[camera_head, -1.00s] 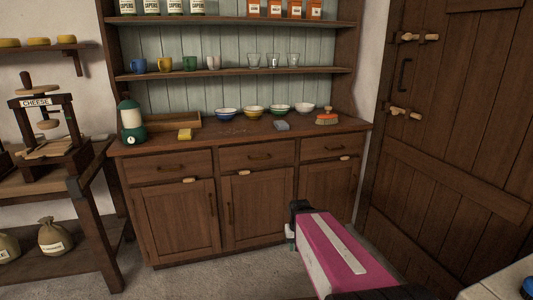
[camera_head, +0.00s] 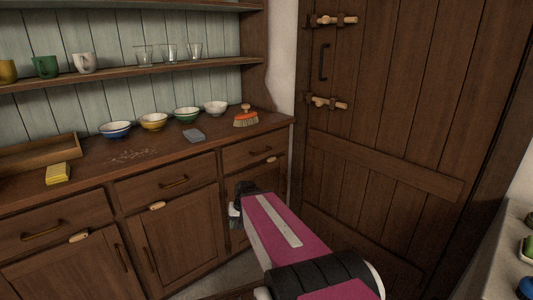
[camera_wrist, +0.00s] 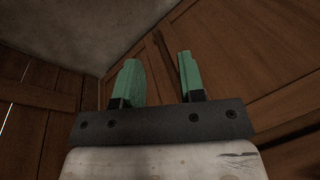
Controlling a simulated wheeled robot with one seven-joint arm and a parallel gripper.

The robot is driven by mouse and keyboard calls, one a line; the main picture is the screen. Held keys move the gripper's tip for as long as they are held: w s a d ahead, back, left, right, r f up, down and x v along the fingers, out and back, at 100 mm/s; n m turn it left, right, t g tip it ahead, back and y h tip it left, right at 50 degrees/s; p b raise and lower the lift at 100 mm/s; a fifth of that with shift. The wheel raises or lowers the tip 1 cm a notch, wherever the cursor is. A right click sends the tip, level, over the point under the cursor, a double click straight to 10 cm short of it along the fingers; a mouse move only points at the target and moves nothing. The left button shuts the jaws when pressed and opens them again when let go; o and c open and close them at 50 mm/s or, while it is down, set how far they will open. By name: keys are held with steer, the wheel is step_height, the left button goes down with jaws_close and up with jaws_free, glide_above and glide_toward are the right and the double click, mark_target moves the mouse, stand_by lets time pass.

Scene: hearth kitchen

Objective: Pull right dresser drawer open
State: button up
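The right dresser drawer (camera_head: 240,158) is at the right end of the wooden dresser (camera_head: 85,187), below its counter. Its front looks flush, so it appears shut. My gripper (camera_head: 234,214) is lower than this drawer, in front of the right cupboard door, and does not appear to touch the handle. In the wrist view its two green fingers (camera_wrist: 160,78) stand apart with nothing between them. The wrist view shows wood panels but no drawer handle.
Several bowls (camera_head: 153,122), a grey block (camera_head: 194,135) and a brush (camera_head: 246,119) stand on the counter. A pale worktop (camera_head: 500,250) edges in at lower right.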

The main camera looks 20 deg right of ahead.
steer(key=w+d+r+m+t+y, duration=0.2)
steer(key=w+d+r+m+t, duration=0.15)
steer(key=w, duration=0.45)
steer(key=m+t+y, duration=0.1)
steer(key=m+t, duration=0.8)
steer(key=t, duration=0.1)
glide_toward(264, 151)
steer(key=x, duration=1)
steer(key=shift+w+f, duration=0.2)
jaws_close()
